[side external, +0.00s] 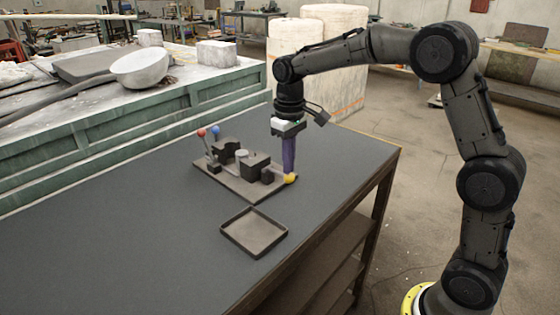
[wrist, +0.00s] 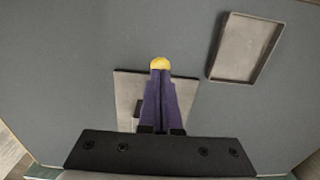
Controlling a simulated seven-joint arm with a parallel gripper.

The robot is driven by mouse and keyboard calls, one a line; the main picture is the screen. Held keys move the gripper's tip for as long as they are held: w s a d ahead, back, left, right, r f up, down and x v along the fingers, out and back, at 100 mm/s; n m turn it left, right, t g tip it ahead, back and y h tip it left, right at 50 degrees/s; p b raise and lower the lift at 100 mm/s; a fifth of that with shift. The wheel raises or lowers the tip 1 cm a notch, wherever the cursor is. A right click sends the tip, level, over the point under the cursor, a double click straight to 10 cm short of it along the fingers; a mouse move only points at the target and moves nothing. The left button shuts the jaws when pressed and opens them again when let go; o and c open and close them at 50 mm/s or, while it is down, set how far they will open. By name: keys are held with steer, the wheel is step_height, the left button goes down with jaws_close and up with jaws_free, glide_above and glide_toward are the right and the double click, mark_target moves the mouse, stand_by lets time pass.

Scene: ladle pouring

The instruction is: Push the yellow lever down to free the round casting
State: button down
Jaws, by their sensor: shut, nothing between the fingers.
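The yellow lever (side external: 291,178) ends in a rounded yellow knob at the right corner of a dark fixture plate (side external: 225,182). My gripper (side external: 289,174) is shut and empty, pointing straight down, with its purple fingertips at the yellow knob. In the wrist view the yellow knob (wrist: 160,63) shows just beyond the fingertips (wrist: 161,74); I cannot tell whether they touch. A small round grey piece (side external: 241,154), likely the round casting, sits between dark blocks on the fixture. In the wrist view my fingers and the gripper body hide most of the fixture.
An empty shallow tray (side external: 254,232) lies on the dark table (side external: 130,245) in front of the fixture. The table's left part is clear. A green-sided bench (side external: 130,122) stands behind.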

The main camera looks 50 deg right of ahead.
step_height(320, 180, up, 11)
stand_by(1.6)
steer(key=s+a+r+t, duration=0.1)
steer(key=s+r+t, duration=0.15)
steer(key=s, duration=0.55)
steer(key=s+a+r+t, duration=0.1)
steer(key=s+r, duration=0.3)
steer(key=s, duration=0.3)
steer(key=s+f+t, duration=0.2)
steer(key=s+f, duration=0.9)
steer(key=f, duration=0.2)
steer(key=shift+s+a+f, duration=0.15)
steer(key=shift+s+a, duration=0.2)
steer(key=shift+a, duration=0.05)
